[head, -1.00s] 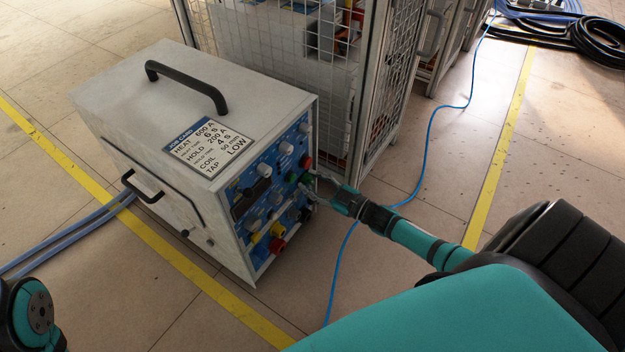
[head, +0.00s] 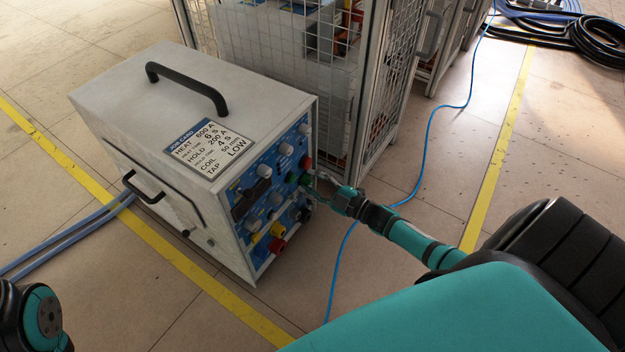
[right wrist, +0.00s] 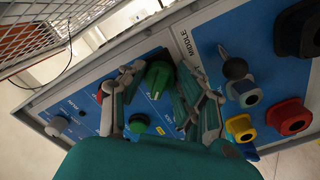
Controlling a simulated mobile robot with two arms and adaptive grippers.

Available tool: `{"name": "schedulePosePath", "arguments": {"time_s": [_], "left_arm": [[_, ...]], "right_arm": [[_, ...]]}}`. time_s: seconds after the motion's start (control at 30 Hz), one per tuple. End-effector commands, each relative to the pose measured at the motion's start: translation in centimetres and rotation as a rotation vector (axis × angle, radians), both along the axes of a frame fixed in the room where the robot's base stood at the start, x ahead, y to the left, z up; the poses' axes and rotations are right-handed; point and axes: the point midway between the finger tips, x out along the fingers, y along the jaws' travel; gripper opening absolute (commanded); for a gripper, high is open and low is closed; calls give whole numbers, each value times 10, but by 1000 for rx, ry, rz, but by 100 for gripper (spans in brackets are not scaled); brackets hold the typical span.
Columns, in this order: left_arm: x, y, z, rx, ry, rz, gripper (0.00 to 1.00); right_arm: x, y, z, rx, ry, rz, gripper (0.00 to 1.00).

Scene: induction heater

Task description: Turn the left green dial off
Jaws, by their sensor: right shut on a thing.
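The heater's blue front panel (head: 262,172) carries two green dials side by side. The left green dial (head: 291,178) is free of the fingers; in the right wrist view it is the lower one (right wrist: 138,122). The right green dial (head: 304,179) is at my right gripper (head: 314,186). In the right wrist view the right green dial (right wrist: 157,78) sits between the two fingers of my right gripper (right wrist: 160,88), which is shut on it. Dial markings are too small to read. My left gripper is out of view.
A red button (head: 306,161) is close above the green dials. Grey knobs (head: 264,170) and yellow and red connectors (head: 277,245) crowd the panel. A wire cage (head: 385,95) stands close behind the heater. A blue cable (head: 421,165) runs across the floor.

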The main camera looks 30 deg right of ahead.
Motion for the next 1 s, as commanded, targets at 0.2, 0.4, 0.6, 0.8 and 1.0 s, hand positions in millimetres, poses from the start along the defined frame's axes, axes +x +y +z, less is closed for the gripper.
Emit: {"name": "schedulePosePath", "arguments": {"time_s": [0.2,0.4,0.6,0.8,1.0], "left_arm": [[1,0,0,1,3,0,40],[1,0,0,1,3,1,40],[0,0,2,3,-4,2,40],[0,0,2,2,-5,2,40],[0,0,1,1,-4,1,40]], "right_arm": [[-1,1,-2,-2,3,2,0],[-1,0,-1,-1,3,1,54],[0,0,-1,-1,2,1,54],[-15,-6,-2,-2,4,1,54],[-53,-21,-2,-2,6,1,54]]}}
